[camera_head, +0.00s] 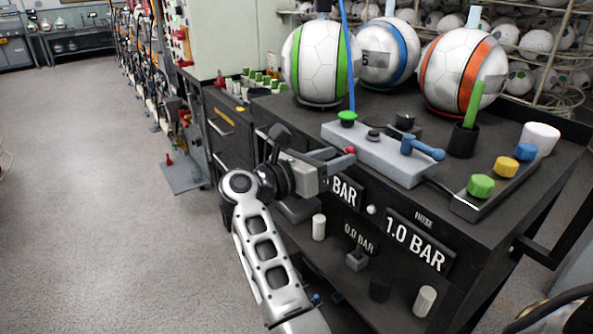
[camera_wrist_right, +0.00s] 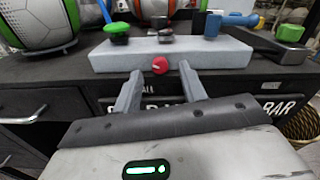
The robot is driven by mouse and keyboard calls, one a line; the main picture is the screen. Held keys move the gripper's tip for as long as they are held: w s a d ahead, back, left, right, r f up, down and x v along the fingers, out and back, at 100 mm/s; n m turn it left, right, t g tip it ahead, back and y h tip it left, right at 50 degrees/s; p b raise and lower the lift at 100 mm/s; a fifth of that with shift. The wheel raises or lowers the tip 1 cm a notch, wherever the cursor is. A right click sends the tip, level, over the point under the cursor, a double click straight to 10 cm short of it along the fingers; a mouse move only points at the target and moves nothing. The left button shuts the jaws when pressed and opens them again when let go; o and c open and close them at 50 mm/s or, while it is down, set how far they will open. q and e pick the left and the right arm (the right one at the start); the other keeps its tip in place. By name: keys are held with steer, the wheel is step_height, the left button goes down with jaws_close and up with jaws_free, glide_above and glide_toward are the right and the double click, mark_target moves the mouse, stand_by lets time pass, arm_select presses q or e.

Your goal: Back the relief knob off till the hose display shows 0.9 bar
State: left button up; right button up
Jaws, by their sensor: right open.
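The relief knob, a small red knob, sits on the front face of the grey valve block (camera_head: 385,155). It shows in the head view (camera_head: 350,150) and between my fingertips in the wrist view (camera_wrist_right: 160,65). My right gripper (camera_head: 337,158) is open in front of it, with one finger to each side and gaps between. I cannot tell whether the tips reach past the knob. The hose display (camera_head: 415,242) on the bench front reads 1.0 BAR. Another display (camera_head: 347,190) is partly hidden by my gripper; only "BAR" reads clearly. My left gripper is not in view.
A blue lever (camera_head: 422,148) and a green knob (camera_head: 347,118) with a blue hose are on the block's top. Balls (camera_head: 320,62) stand behind. A lower display (camera_head: 358,238) reads 0.0 BAR.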

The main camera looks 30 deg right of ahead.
arm_select(q)
steer(key=b, duration=0.1)
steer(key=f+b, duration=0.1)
steer(key=b, duration=0.1)
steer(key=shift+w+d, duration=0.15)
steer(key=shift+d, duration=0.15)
arm_select(e)
steer(key=s+a, duration=0.1)
steer(key=a, duration=1.3)
steer(key=shift+a, duration=0.3)
